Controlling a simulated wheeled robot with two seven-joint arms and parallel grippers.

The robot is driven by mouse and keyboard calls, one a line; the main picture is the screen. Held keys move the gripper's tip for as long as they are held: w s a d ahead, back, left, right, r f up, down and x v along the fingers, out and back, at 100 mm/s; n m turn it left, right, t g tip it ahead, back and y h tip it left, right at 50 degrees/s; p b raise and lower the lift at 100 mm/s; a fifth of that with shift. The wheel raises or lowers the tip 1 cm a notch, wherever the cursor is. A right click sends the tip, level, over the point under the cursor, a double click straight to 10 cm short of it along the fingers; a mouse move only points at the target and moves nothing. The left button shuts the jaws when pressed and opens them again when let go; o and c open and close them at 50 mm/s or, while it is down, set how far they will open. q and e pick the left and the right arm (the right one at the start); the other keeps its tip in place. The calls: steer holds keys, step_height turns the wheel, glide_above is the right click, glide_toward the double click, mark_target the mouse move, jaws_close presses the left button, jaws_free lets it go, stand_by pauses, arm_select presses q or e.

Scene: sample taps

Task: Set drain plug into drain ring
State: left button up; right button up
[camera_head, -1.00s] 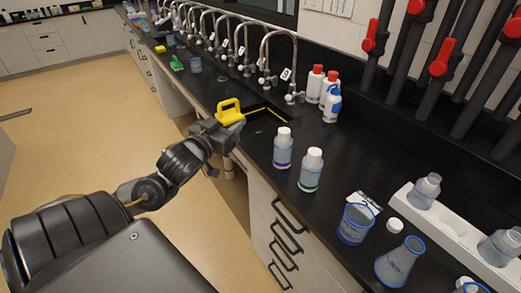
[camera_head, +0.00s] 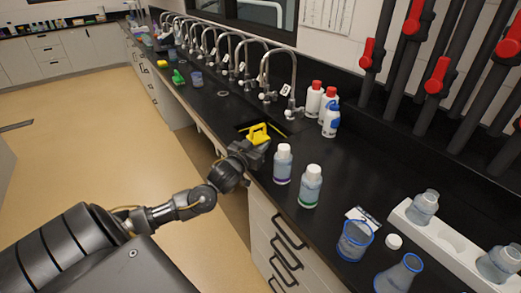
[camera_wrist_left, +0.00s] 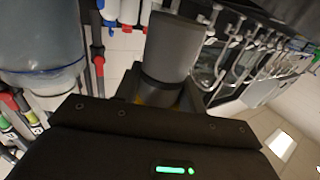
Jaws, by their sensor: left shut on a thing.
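I cannot make out the drain ring; the sink's inside is mostly hidden behind the plug and gripper. I cannot tell whether the plug touches anything below. My right gripper is not in view.
A row of curved taps (camera_head: 283,60) runs along the back. A purple-banded bottle (camera_head: 282,165) and a green-banded bottle (camera_head: 310,187) stand close right of my gripper. White bottles with red caps (camera_head: 314,98) stand behind. A blue-rimmed beaker (camera_head: 354,242) is further right.

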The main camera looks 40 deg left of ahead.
arm_select(q)
steer(key=shift+w+f, duration=0.1)
steer(key=shift+w, duration=0.05)
steer(key=f+p, duration=0.1)
steer(key=w+f, duration=0.1)
steer(key=shift+f+p, duration=0.35)
steer(key=shift+f, duration=0.5)
steer(key=shift+s, duration=0.1)
steer(key=shift+f, duration=0.1)
steer(key=o, duration=1.1)
steer(key=shift+o, duration=0.2)
